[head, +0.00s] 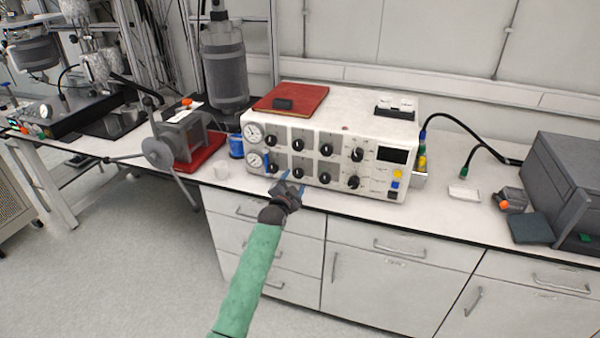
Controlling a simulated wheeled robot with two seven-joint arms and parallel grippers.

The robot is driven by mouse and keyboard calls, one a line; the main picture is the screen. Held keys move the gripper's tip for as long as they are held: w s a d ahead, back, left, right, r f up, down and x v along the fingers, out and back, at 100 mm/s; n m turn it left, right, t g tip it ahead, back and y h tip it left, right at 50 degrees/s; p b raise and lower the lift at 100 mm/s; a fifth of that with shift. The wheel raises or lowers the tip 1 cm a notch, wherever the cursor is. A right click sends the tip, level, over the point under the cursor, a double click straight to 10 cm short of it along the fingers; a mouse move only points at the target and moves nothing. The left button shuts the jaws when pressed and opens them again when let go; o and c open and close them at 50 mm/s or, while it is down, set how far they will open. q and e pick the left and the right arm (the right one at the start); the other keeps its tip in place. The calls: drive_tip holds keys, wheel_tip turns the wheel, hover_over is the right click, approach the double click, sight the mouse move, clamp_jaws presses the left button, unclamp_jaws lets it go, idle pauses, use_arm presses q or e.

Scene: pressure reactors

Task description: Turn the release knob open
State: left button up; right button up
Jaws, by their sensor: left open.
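A white control box (345,128) stands on the bench with two rows of black knobs on its front. I cannot tell from labels which one is the release knob. The upper row runs from a left knob (270,142) to a right knob (357,154); the lower row ends in a right knob (353,182). Two round gauges (254,133) sit at the panel's left. My left gripper (291,182) is open, with blue fingertips, just in front of the lower row near its second knob (298,172). Contact cannot be judged. My right gripper is out of view.
A red board (290,99) with a dark block lies on the box. A reactor vessel (225,70) stands behind, left. A grey device with a handwheel (158,152) is left. A dark grey case (570,185) is right.

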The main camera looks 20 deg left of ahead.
sight(297, 175)
use_arm(q)
drive_tip(key=w+p, duration=0.2)
drive_tip(key=w, duration=0.4)
drive_tip(key=shift+w, duration=0.15)
drive_tip(key=shift+w+f, duration=0.1)
drive_tip(key=shift+w, duration=0.35)
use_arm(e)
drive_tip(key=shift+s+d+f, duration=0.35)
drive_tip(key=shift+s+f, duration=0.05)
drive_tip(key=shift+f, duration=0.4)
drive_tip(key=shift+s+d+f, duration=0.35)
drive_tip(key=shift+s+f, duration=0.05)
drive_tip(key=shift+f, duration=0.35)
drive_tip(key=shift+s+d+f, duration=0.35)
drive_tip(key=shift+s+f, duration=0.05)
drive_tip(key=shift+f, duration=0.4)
use_arm(q)
drive_tip(key=c, duration=1)
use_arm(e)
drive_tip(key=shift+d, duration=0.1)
use_arm(q)
drive_tip(key=shift+o, duration=0.2)
